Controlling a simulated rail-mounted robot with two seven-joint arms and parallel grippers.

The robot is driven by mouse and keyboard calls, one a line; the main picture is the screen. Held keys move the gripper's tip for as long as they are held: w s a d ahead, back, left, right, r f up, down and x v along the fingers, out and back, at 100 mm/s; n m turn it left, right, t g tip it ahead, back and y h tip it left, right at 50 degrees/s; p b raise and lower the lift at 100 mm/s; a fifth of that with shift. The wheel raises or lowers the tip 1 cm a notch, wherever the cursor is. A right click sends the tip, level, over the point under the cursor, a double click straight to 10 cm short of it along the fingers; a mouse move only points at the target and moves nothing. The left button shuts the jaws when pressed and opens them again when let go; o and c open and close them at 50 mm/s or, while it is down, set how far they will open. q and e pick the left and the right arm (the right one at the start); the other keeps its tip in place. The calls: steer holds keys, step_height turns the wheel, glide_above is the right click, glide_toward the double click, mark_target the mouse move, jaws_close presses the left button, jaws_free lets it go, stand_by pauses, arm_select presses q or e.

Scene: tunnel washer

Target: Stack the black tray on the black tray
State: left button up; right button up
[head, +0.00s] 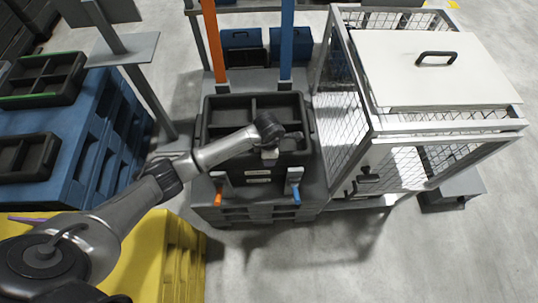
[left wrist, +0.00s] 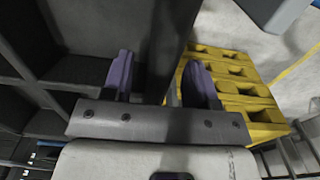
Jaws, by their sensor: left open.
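A black tray (head: 228,112) with compartments sits at the top of a dark stack in the middle of the head view. White labels show one above the other on the stack's front, but I cannot tell where one tray ends and another begins. My left gripper (head: 270,151) is at the tray's front wall, and its wrist hides part of the tray. In the left wrist view its two purple fingers (left wrist: 162,82) are open, on either side of the dark tray wall (left wrist: 168,40). I cannot tell if they touch it. My right gripper is not in view.
Orange (head: 213,45) and blue (head: 287,40) posts rise behind the tray. A mesh cage with a white lid (head: 430,70) stands close on the right. A yellow pallet (head: 165,255) is in front.

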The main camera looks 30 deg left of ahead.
arm_select(q)
step_height(320, 180, up, 12)
steer(key=p, duration=0.2)
steer(key=shift+r+p, duration=0.2)
steer(key=shift+p, duration=0.2)
stand_by(0.4)
